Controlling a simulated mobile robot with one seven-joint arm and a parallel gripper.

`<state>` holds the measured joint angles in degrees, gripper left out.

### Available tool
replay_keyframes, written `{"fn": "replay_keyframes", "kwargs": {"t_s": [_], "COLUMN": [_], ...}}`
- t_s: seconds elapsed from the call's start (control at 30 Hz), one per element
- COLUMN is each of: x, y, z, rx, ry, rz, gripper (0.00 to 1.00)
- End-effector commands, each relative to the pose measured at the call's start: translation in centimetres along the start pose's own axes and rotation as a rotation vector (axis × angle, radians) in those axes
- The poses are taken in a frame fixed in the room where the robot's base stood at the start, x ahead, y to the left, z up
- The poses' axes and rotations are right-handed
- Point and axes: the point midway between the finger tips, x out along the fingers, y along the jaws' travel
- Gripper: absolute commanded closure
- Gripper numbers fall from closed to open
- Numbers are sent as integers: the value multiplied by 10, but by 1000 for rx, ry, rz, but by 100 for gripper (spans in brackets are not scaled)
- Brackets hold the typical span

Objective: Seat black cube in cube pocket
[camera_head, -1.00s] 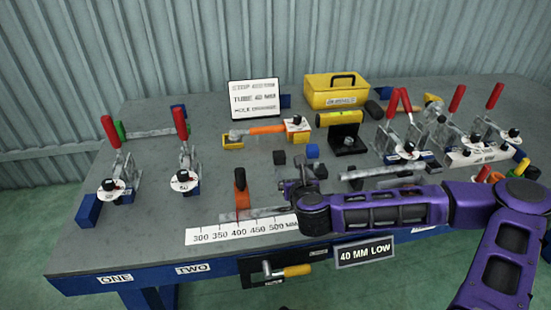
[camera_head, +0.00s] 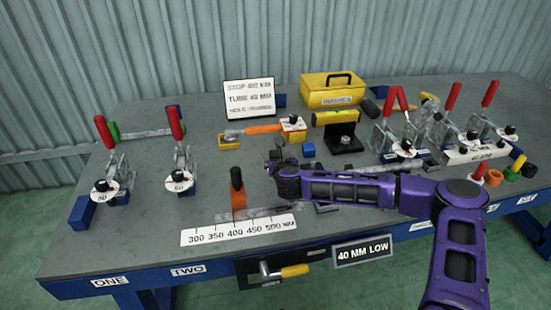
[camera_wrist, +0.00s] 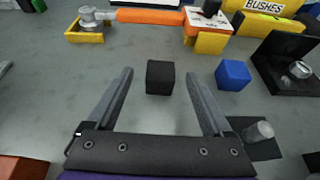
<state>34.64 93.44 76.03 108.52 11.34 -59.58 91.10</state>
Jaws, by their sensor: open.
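The black cube (camera_wrist: 160,77) stands on the grey bench top in the wrist view, between and slightly beyond the tips of my open gripper (camera_wrist: 159,84). The jaws hold nothing. In the head view my gripper (camera_head: 277,160) is over the middle of the bench, and I cannot make out the black cube behind it. A blue cube (camera_wrist: 232,75) stands just right of the black cube; it also shows in the head view (camera_head: 308,150). I cannot identify the cube pocket with certainty in either view.
A black angle bracket (camera_wrist: 283,70) stands right of the blue cube. An orange-handled tool (camera_head: 262,129) on yellow rests lies behind. A yellow toolbox (camera_head: 335,90) and red-handled clamps (camera_head: 178,150) stand around. An orange upright block (camera_head: 238,195) is nearby at left.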

Motion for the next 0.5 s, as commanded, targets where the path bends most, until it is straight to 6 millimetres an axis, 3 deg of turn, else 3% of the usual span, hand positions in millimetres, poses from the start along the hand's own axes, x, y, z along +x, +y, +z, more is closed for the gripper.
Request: {"fn": "replay_keyframes", "kwargs": {"t_s": [0.13, 0.4, 0.5], "x": [14, 16, 16], "y": [-1, -1, -1], "z": [0, 1, 1], "rx": [1, 1, 1], "ry": [-1, -1, -1], "rz": [-1, -1, -1], "gripper": [15, 15, 33]}}
